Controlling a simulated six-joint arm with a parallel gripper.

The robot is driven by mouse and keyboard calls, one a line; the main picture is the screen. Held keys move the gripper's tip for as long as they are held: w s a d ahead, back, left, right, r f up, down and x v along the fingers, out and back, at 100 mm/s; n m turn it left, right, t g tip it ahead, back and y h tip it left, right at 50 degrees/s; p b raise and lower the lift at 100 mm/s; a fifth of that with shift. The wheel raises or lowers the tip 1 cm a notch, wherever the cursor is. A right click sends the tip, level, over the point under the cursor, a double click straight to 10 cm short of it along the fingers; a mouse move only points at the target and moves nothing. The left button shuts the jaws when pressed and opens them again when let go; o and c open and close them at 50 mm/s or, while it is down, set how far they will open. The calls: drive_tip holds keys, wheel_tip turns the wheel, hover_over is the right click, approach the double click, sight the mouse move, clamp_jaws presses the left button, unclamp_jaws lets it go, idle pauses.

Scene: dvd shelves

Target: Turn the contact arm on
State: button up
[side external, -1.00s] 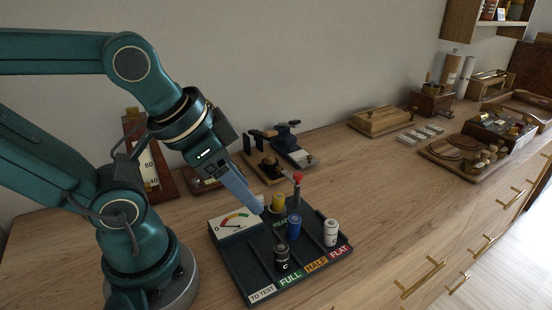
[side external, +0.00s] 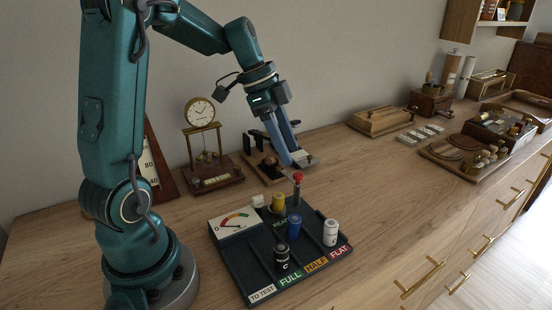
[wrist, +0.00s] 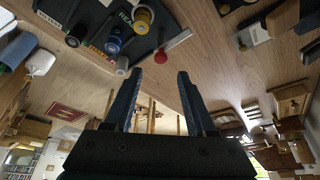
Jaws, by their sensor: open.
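The battery tester (side external: 240,262) is a dark tray with a dial and battery lanes, and also shows in the wrist view (wrist: 95,12). Its contact arm appears to be the upright lever with a red knob (side external: 298,177) at the tray's back right edge. In the wrist view this looks like a pale rod with a reddish end (wrist: 178,40). My gripper (side external: 302,163) is open and empty, pointing down just above and behind the red knob in the side view. In the wrist view the open fingers (wrist: 170,78) lie apart from the lever, with bare wood between them.
Yellow (side external: 278,202), blue (side external: 293,228), black (side external: 281,257) and white (side external: 331,232) batteries stand on the tray. A clock (side external: 200,113) and a dark device (side external: 262,160) stand behind. Bare wood lies right of the tray.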

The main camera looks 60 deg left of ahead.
sight(298, 174)
drive_tip(key=shift+x, duration=2.55)
drive_tip(key=shift+a, duration=0.15)
drive_tip(key=shift+s, duration=0.1)
clamp_jaws()
